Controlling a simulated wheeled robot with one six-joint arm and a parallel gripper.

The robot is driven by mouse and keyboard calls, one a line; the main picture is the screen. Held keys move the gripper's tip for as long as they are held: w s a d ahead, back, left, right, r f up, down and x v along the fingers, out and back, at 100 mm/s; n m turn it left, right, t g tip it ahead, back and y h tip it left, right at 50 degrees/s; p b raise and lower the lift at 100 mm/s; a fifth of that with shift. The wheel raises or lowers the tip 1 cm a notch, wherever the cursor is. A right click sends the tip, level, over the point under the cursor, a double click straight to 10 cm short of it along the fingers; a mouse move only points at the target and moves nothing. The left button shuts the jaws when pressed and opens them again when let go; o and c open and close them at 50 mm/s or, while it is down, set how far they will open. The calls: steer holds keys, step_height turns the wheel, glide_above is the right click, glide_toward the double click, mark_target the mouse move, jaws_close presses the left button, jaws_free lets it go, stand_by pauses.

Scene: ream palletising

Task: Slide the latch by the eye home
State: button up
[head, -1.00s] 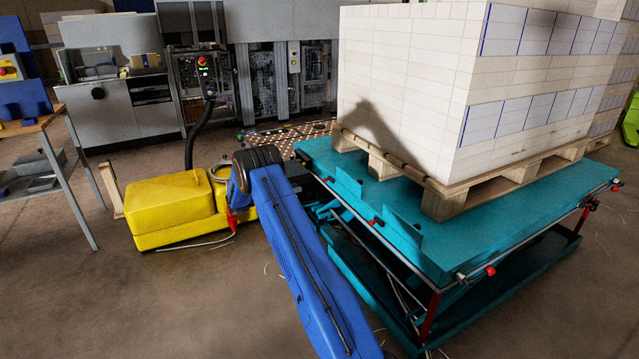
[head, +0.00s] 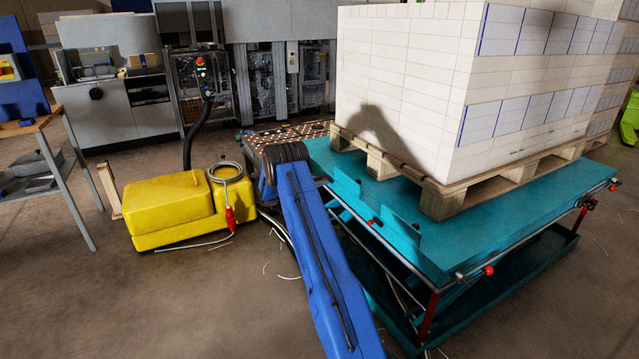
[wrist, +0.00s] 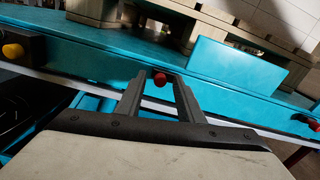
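A red round knob (wrist: 159,79) shows in the wrist view on the near side of the teal lift table (wrist: 90,58). My gripper (wrist: 160,83) is open, its dark fingers on either side of the knob in the picture, with gaps visible. I cannot tell whether the knob is between the tips or just beyond them. A second red knob (wrist: 313,124) is at the right edge. In the head view, red knobs (head: 375,222) and (head: 489,271) sit along the table's edge. My gripper is hidden there behind my blue arm. I cannot make out which part is the eye.
A wooden pallet (head: 455,200) with stacked white reams (head: 405,85) stands on the table. A yellow machine (head: 170,203) with a hose and cable is left of my arm. A round yellow part (wrist: 12,50) in a dark housing is at the wrist view's left.

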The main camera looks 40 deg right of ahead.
mark_target(331, 182)
steer(key=shift+d, duration=0.1)
jaws_close()
steer(key=shift+s, duration=0.2)
steer(key=shift+s+a, duration=0.2)
steer(key=shift+s, duration=0.45)
steer(key=shift+s+a, duration=0.15)
steer(key=shift+s, duration=0.5)
jaws_free()
steer(key=v, duration=1.7)
steer(key=shift+a, duration=0.2)
steer(key=shift+f, duration=0.1)
